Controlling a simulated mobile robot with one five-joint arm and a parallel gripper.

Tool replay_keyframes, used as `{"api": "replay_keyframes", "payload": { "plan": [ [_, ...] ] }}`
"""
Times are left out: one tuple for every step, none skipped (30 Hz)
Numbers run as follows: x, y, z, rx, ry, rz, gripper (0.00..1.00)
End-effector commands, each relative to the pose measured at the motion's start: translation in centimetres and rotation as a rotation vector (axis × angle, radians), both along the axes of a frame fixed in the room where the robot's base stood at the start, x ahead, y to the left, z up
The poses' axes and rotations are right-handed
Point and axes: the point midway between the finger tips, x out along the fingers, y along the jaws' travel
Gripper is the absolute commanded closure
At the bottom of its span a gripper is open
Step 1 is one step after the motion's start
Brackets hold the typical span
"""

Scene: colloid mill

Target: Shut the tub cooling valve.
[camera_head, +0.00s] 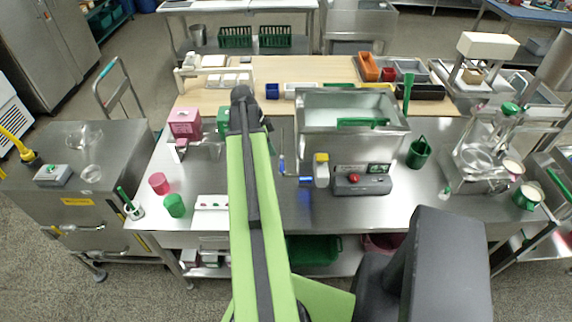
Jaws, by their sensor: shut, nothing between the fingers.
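A steel tub (313,114) stands at the middle of the steel bench, with a green bar across its front. Small blue-handled fittings sit near its front left corner: an upright one (282,164) and a short blue one (305,181) beside a yellow-capped white bottle. One of these may be the cooling valve; its setting is too small to tell. My green arm reaches up past the left of the tub. My gripper (241,94), dark and small at the arm's far end, is shut and empty, left of the tub and apart from the fittings.
A control box with a red button (354,180) stands in front of the tub. A green cup (419,153) is to its right. Pink box (184,122) and pink and green jars stand left. A mill-like machine (478,160) is at right. The front centre of the bench is fairly clear.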

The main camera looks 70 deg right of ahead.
Motion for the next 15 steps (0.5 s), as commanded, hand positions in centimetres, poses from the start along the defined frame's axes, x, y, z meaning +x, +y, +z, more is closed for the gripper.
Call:
{"api": "replay_keyframes", "payload": {
  "plan": [
    [-1.3, -0.8, 0.2, -0.012, 0.000, -0.055, 1.00],
    [-1.9, -1.1, 0.2, -0.017, 0.001, -0.077, 1.00],
    [-2.3, -1.3, 0.2, -0.023, 0.002, -0.097, 1.00],
    [-2.4, -1.3, 0.3, -0.025, 0.002, -0.105, 1.00],
    [-2.5, -1.3, 0.2, -0.026, 0.003, -0.109, 1.00],
    [-2.5, -1.3, 0.2, -0.026, 0.002, -0.108, 1.00],
    [-2.5, -1.3, 0.2, -0.026, 0.002, -0.108, 1.00],
    [-2.4, -1.3, 0.2, -0.026, 0.002, -0.108, 1.00],
    [-2.4, -1.3, 0.2, -0.026, 0.003, -0.107, 1.00],
    [-2.4, -1.3, 0.2, -0.026, 0.003, -0.106, 1.00],
    [-2.4, -1.3, 0.2, -0.025, 0.002, -0.106, 1.00],
    [-2.4, -1.3, 0.2, -0.025, 0.002, -0.105, 1.00],
    [-2.4, -1.3, 0.1, -0.025, 0.002, -0.105, 1.00],
    [-2.4, -1.3, 0.0, -0.025, 0.002, -0.105, 1.00],
    [-2.4, -1.3, -0.2, -0.024, 0.002, -0.104, 1.00]
  ]
}}
